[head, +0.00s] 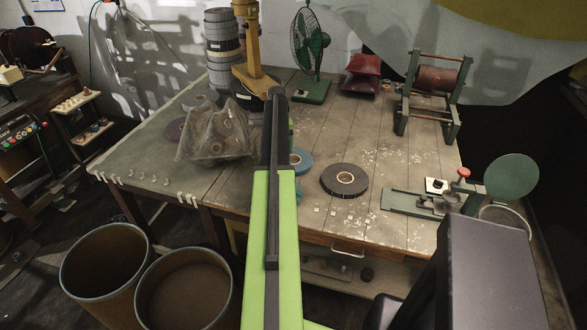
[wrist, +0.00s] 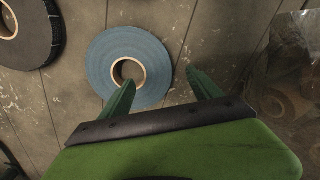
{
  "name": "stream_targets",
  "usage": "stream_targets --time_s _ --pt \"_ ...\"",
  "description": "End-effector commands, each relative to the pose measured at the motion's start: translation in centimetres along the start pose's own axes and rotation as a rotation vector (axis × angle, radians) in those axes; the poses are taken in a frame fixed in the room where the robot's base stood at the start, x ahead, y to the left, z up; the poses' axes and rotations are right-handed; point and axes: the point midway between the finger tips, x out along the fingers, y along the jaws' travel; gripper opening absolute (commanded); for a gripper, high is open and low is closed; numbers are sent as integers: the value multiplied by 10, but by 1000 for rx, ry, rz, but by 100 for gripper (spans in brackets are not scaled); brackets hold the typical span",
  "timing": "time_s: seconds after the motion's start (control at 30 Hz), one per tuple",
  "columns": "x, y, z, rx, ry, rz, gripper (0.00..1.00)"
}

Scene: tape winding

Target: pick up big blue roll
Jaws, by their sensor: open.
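The big blue roll (wrist: 112,51) lies flat on the wooden table, with a pale core ring around its centre hole. In the head view only part of the blue roll (head: 301,160) shows, beside my arm, which covers the rest. In the wrist view my gripper (wrist: 157,85) is open above the table. Its left finger lies over the roll's lower part near the core, and its right finger is off the roll's right side. Nothing is between the fingers that I can see as held. My arm hides the gripper in the head view.
A black roll (head: 344,180) lies right of the blue one. A clear plastic bag (head: 215,135) with rolls inside lies to the left. A green fan (head: 312,50), a winding stand (head: 435,85) and a green bench tool (head: 430,203) stand around. Pale scraps dot the table.

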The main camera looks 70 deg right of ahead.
Motion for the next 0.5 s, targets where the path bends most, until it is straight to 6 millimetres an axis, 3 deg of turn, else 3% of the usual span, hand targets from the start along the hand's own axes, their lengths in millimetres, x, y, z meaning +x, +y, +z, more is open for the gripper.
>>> stream_targets --time_s 0.33,0.5 --pt "49 4 5 0 0 0 73" --pt "52 4 5 0 0 0 73"
